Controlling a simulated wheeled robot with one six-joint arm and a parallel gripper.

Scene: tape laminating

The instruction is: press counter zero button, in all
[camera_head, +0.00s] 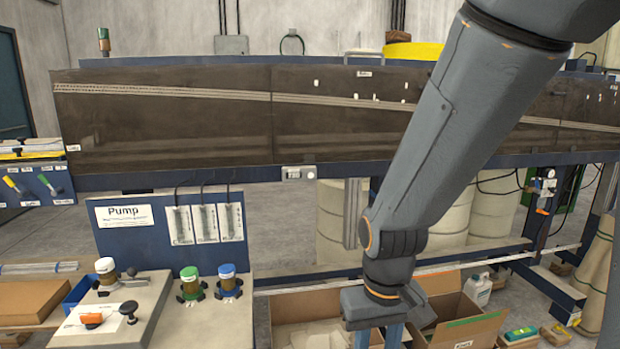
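A small light-grey box (298,173) sits on the blue front rail below the dark belt panel, left of the middle. It looks like the counter, but its display and any zero button are too small to make out. My arm comes down from the upper right, and its end with my gripper (384,308) hangs low, right of and below that box and well apart from it. Nothing is seen held.
A blue pump panel (145,243) stands at the left, with a bench (130,310) bearing white, green and blue capped fittings before it. Open cardboard boxes (465,318) lie on the floor near my gripper. The space before the grey box looks clear.

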